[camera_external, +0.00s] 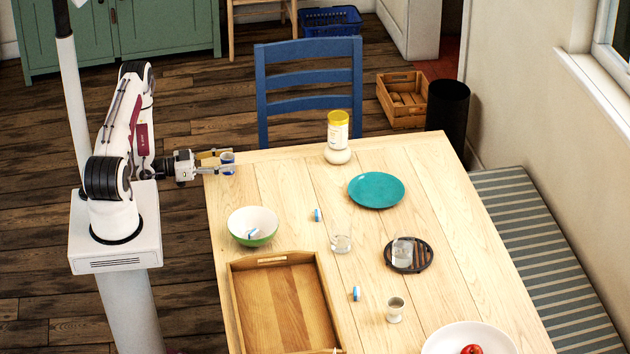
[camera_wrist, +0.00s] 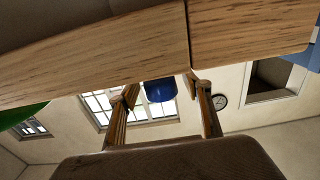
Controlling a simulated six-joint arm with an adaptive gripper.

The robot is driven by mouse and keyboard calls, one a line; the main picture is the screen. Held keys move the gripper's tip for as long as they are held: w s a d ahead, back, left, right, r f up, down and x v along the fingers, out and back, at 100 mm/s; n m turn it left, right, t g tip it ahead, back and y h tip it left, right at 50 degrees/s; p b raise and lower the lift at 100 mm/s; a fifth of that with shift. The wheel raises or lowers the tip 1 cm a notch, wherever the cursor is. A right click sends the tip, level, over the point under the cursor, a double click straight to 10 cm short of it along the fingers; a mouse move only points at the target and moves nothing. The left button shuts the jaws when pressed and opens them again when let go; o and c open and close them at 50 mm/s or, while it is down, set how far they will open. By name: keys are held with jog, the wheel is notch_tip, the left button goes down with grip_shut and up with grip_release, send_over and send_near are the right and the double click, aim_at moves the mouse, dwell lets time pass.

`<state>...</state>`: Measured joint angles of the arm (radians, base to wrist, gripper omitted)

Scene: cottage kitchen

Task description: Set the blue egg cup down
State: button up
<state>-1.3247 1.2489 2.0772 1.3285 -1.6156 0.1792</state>
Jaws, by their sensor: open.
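The blue egg cup (camera_external: 228,158) is at the table's far left corner, at the fingertips of my gripper (camera_external: 222,161). The wrist view, which is upside down, shows the blue egg cup (camera_wrist: 160,91) upright, with the wooden table (camera_wrist: 90,80) across the top. My gripper (camera_wrist: 160,88) is open, one finger on each side of the cup, with visible gaps. The cup's base seems to meet the tabletop, but the contact is not clear.
A green-and-white bowl (camera_external: 266,219) and a wooden tray (camera_external: 240,305) lie nearer the front. A blue chair (camera_external: 308,78) stands behind the table. Tabletop around the cup is mostly free.

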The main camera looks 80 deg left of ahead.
jog(key=shift+s+d+f, duration=0.1)
jog(key=shift+s, duration=1.7)
jog(key=shift+s+d+f, duration=0.1)
jog(key=shift+s, duration=1.7)
jog(key=shift+o, duration=0.4)
jog(key=shift+a+r, duration=0.1)
jog(key=shift+r, duration=0.05)
